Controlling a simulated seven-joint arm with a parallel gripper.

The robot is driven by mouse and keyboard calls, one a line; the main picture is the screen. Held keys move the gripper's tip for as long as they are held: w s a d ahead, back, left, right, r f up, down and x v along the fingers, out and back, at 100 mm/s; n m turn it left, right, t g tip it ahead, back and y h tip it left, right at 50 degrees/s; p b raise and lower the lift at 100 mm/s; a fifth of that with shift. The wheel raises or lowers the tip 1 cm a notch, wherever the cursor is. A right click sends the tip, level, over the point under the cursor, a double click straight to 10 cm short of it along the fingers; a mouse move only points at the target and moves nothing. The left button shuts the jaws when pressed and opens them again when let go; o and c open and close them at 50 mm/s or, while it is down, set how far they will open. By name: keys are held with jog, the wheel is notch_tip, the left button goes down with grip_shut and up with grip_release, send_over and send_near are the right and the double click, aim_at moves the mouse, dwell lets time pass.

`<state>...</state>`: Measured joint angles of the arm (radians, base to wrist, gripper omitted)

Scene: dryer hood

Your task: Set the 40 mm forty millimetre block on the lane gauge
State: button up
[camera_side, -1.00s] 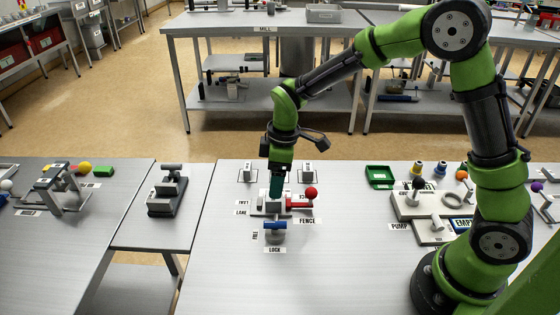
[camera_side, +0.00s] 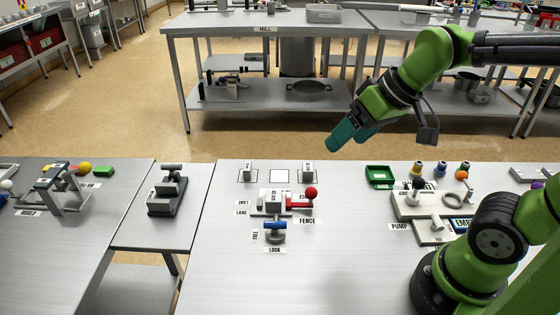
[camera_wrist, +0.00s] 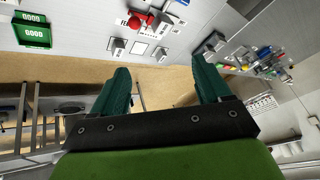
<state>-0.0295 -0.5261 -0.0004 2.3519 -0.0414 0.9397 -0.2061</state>
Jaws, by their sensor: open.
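The lane gauge (camera_side: 262,211) stands on the near bench, with a red-knobbed fence lever (camera_side: 304,199) at its right and a blue lock handle (camera_side: 275,225) in front. A grey block (camera_side: 275,197) sits on the gauge beside the fence; its size marking is too small to read. Two similar blocks (camera_side: 247,171) (camera_side: 308,170) stand behind on pads, with an empty white square (camera_side: 279,176) between them. My gripper (camera_side: 350,138) is open and empty, raised behind and right of the gauge. In the wrist view its teal fingers (camera_wrist: 162,78) are wide apart.
A green tray (camera_side: 380,175) and a pump fixture (camera_side: 420,203) stand to the right. Several coloured-topped pieces are behind the fixture. A dark clamp-like fixture (camera_side: 167,192) stands on the left. The bench front is clear.

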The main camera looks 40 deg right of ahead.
jog(key=s+m, duration=0.1)
jog(key=s+m+t, duration=0.1)
jog(key=s, duration=0.1)
jog(key=shift+s+d+m, duration=0.25)
jog(key=shift+s+m, duration=0.15)
